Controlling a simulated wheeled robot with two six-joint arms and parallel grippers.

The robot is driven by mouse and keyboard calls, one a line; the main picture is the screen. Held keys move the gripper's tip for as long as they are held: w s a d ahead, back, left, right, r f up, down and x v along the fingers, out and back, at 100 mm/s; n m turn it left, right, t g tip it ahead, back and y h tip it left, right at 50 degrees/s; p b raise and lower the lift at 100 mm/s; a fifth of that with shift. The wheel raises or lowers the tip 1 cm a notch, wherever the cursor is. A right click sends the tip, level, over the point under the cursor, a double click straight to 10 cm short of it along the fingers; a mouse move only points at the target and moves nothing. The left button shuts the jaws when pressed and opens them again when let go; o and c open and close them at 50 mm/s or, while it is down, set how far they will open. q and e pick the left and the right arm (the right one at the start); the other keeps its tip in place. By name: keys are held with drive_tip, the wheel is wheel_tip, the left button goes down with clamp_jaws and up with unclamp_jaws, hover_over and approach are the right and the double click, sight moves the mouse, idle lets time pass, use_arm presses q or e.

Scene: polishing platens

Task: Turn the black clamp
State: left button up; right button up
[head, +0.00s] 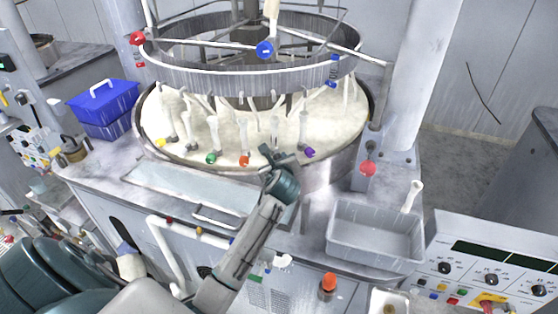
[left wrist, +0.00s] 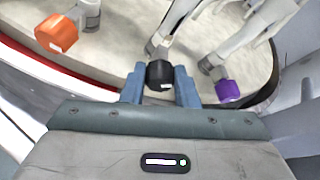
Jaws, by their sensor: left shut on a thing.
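The black clamp (left wrist: 160,75) is a dark knob at the end of a metal fitting over the cream platen. In the left wrist view it sits between the two blue-grey fingers of my left gripper (left wrist: 160,87), which is shut on it. In the head view my left gripper (head: 277,157) reaches the platen's front rim and mostly hides the black clamp. The orange clamp (head: 244,161) is to its left and the purple clamp (head: 310,152) to its right; both also show in the left wrist view, orange (left wrist: 57,33) and purple (left wrist: 227,90). My right gripper is not in view.
The round platen (head: 350,118) has green (head: 211,158) and yellow (head: 160,142) clamps farther left. A metal ring (head: 220,80) hangs above it. A grey tray (head: 375,248) stands at front right, and a blue-lidded box (head: 103,97) at left.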

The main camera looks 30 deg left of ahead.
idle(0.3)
use_arm(q)
drive_tip(key=o, duration=1)
drive_tip(key=shift+s+d+r+b, duration=0.1)
drive_tip(key=shift+s+d+b, duration=0.25)
drive_tip(key=shift+s, duration=0.1)
drive_tip(key=b+v, duration=0.3)
drive_tip(key=v, duration=0.6)
drive_tip(key=shift+s+r, duration=0.2)
drive_tip(key=shift+s, duration=0.15)
drive_tip(key=shift+d, duration=0.1)
